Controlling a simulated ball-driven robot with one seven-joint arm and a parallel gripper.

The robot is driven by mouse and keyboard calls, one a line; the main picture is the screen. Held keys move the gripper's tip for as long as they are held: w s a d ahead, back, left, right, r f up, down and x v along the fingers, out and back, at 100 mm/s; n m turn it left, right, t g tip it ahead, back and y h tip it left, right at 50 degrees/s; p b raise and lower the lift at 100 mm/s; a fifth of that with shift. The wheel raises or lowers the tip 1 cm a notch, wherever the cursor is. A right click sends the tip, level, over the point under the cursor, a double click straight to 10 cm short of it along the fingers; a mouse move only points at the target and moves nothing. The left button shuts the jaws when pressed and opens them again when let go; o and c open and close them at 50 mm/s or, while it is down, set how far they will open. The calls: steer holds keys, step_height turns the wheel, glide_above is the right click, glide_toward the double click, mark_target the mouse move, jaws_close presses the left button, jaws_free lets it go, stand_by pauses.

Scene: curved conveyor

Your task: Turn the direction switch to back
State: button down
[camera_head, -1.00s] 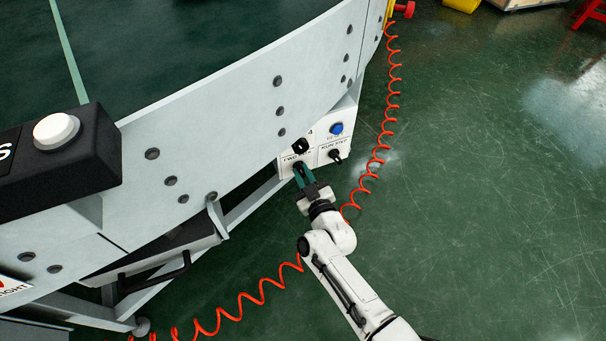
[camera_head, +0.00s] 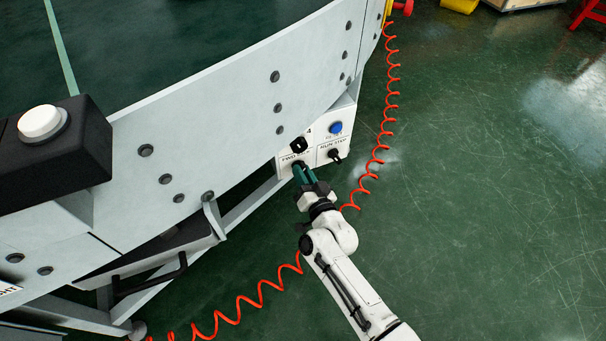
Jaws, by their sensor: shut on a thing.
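The white control panel (camera_head: 320,152) is mounted on the side of the curved conveyor. Its lower left part carries a label that begins with "FWD" (camera_head: 291,159), with the direction switch beneath it. My gripper (camera_head: 298,171) reaches up to this spot and is shut on the direction switch. The fingers hide most of the switch, so I cannot tell which way it points. A black knob (camera_head: 299,144) sits above the label. A second black switch (camera_head: 334,154) is at the right under a "RUN STEP" label, and a blue button (camera_head: 335,127) is above it.
The grey conveyor wall (camera_head: 190,115) fills the left side. A black box with a white button (camera_head: 43,124) is at the far left. A coiled red hose (camera_head: 383,120) runs behind my arm along the floor. The green floor (camera_head: 480,200) at the right is clear.

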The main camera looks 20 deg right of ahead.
steer(key=shift+m, duration=0.3)
steer(key=c, duration=1)
jaws_free()
steer(key=shift+c, duration=0.2)
steer(key=shift+s, duration=0.1)
steer(key=s+p, duration=0.3)
steer(key=s, duration=0.7)
steer(key=shift+s, duration=0.35)
steer(key=s+d+r+n+g, duration=0.2)
steer(key=s+g, duration=0.4)
steer(key=s, duration=0.3)
steer(key=s+d+r+n+g, duration=0.1)
steer(key=s+d+n+g, duration=0.15)
steer(key=s+g, duration=0.45)
steer(key=s+d+r+n+g, duration=0.1)
steer(key=s+d+r+g, duration=0.2)
steer(key=s, duration=0.7)
step_height(320, 180, up, 33)
steer(key=s+g+p, duration=0.1)
steer(key=p, duration=3.3)
